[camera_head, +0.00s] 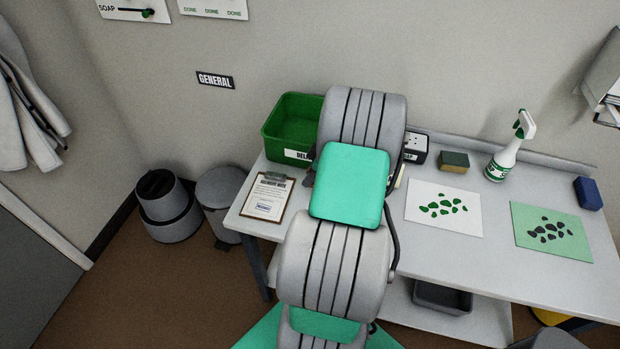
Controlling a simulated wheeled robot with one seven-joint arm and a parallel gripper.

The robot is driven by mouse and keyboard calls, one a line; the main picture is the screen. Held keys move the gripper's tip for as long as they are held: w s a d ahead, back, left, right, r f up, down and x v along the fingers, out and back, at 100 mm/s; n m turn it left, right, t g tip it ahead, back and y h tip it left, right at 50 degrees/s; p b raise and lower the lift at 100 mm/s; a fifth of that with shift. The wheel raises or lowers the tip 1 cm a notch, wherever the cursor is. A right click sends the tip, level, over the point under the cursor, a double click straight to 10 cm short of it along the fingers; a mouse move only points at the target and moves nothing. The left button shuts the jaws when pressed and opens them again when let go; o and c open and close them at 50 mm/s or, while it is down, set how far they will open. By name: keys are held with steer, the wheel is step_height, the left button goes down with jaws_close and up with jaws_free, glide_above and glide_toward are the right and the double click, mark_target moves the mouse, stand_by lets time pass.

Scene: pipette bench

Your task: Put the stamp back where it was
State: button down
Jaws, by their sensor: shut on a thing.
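My arm (345,190) stands in front of the bench and hides the middle of its left part. My gripper cannot be made out behind it, and neither can anything it holds. I see no stamp that I can identify. A clipboard (266,197) with a paper that bears a blue stamped mark lies at the bench's left end. A black and white box (416,148) with a partly hidden label stands just right of my arm at the back.
A green bin (291,125) stands at the back left of the bench (450,245). To the right are a sponge (454,161), a spray bottle (504,150), a blue block (588,193), a white sheet (443,226) and a green sheet (566,250). A grey tray (442,296) sits below.

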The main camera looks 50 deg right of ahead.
step_height(320, 180, down, 3)
steer(key=shift+d+r+p, duration=0.1)
steer(key=shift+r+p, duration=0.1)
steer(key=shift+p, duration=0.5)
steer(key=shift+f, duration=0.55)
steer(key=c, duration=1.1)
jaws_free()
steer(key=shift+r, duration=0.15)
